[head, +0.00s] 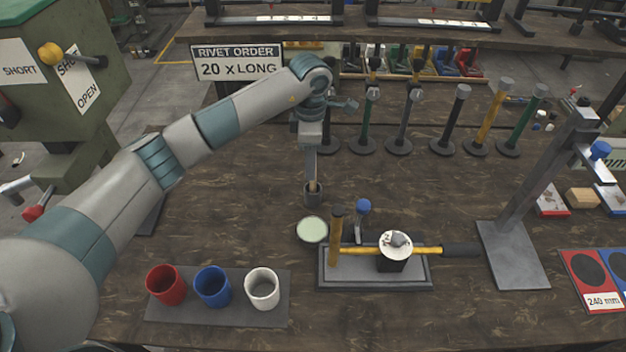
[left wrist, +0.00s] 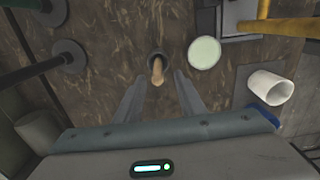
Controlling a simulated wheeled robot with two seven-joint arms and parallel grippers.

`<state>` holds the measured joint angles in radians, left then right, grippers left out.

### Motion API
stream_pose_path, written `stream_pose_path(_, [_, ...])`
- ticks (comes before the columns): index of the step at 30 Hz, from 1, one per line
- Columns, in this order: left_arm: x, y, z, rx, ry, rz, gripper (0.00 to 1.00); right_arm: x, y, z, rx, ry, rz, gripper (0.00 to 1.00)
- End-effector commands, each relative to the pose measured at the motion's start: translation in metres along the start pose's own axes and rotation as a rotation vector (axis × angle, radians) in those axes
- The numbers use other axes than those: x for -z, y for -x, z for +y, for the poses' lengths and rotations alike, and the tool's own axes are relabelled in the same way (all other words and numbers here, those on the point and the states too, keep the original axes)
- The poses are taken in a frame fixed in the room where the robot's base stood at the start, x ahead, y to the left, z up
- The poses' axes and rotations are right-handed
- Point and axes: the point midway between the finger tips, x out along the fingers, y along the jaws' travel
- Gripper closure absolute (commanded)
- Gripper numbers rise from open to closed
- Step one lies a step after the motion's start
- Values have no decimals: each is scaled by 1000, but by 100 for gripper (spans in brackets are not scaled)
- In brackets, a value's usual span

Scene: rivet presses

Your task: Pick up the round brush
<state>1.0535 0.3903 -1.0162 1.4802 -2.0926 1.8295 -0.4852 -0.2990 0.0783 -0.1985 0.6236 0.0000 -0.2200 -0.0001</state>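The round brush appears to be the piece with a light wooden handle (head: 313,187) standing upright in a small dark round holder (head: 313,199) in the middle of the table. Its handle also shows in the left wrist view (left wrist: 157,71), pointing up toward the camera; its bristles cannot be made out. My left gripper (head: 312,178) points down just above and around the handle's top. In the left wrist view my left gripper (left wrist: 160,76) has its fingers apart, with the handle between or just beyond their tips. Contact is not visible. My right gripper is not in view.
A pale green disc (head: 312,230) lies close in front of the holder. A fixture plate (head: 375,279) with a yellow-handled tool is right of it. Red (head: 166,285), blue (head: 212,287) and white (head: 262,288) cups stand front left. Several upright rods (head: 405,120) stand behind.

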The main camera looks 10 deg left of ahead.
Motion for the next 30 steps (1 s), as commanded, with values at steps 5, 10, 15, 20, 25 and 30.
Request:
stream_pose_path(5, [0, -1, 0, -1, 0, 0, 64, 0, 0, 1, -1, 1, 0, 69])
stream_pose_path(10, [0, -1, 0, -1, 0, 0, 64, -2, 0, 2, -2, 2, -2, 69])
stream_pose_path(15, [-2, -7, 0, 2, 1, 0, 64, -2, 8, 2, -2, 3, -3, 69])
stream_pose_path(20, [-5, -21, 1, 4, 1, -1, 64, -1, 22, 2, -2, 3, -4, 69])
stream_pose_path(25, [-5, -42, 2, 3, 2, 0, 64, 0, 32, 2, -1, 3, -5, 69])
stream_pose_path(30, [-5, -53, 3, 0, 0, 0, 64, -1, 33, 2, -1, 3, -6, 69])
